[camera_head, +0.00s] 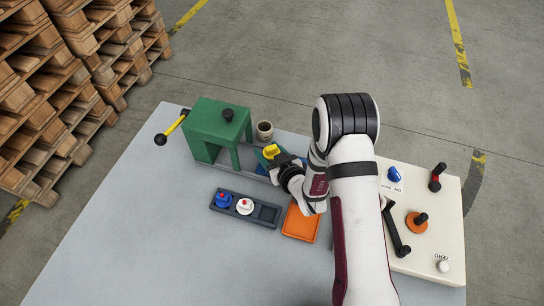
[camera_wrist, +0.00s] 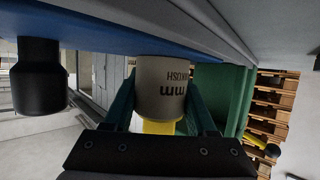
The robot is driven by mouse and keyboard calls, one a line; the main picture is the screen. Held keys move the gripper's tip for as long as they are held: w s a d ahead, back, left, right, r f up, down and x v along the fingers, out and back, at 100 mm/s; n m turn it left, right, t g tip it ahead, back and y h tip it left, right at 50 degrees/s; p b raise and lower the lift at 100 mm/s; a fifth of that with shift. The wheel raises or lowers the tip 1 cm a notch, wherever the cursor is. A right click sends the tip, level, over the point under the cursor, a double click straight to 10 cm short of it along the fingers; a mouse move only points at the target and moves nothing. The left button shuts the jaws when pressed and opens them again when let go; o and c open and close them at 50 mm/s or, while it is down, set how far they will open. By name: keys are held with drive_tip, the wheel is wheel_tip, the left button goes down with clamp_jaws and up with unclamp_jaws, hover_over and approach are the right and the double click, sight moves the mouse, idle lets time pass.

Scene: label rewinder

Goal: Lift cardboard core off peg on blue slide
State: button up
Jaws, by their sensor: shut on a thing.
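The cardboard core (camera_wrist: 161,92) is a grey-beige cylinder with dark printed letters, between the dark green fingers of my gripper (camera_wrist: 162,110) in the wrist view. That view looks upside down. The core's one end meets the edge of the blue slide (camera_wrist: 110,35), and a yellow part (camera_wrist: 158,127) shows at its other end. In the head view the yellow part (camera_head: 270,151) shows at my gripper (camera_head: 274,157), over the blue slide (camera_head: 262,166). My gripper is shut on the core. The peg inside is hidden, and I cannot tell whether the core still rests on the slide.
A green housing (camera_head: 220,125) stands to the left. A brown cup-like cylinder (camera_head: 265,131) stands behind my gripper. In front are a dark tray (camera_head: 265,213) with blue and white knobbed pieces and an orange tray (camera_head: 300,224). A control panel (camera_head: 425,190) is at right.

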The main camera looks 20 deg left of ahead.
drive_tip(key=c, duration=0.4)
drive_tip(key=shift+o, duration=0.2)
drive_tip(key=shift+r, duration=0.15)
